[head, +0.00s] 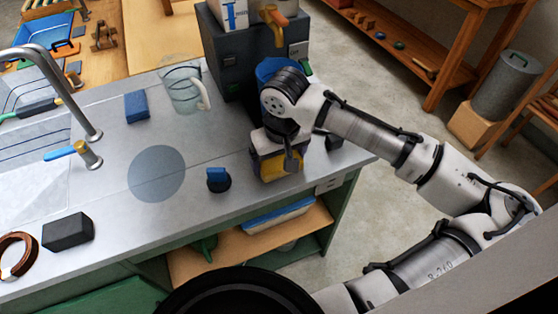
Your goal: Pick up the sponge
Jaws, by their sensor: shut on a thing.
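The yellow sponge (278,167) is at the right part of the grey countertop, near its front edge. My gripper (288,163) points down over it and is shut on it. The gripper and wrist cover part of the sponge, so I cannot tell whether it touches the counter.
Left of my gripper are a small blue piece on a black round base (217,181) and a flat grey disc (157,174). Behind stand a clear jug (182,92), a blue block (137,107) and a dark machine (228,62). A black block (67,231) lies at front left.

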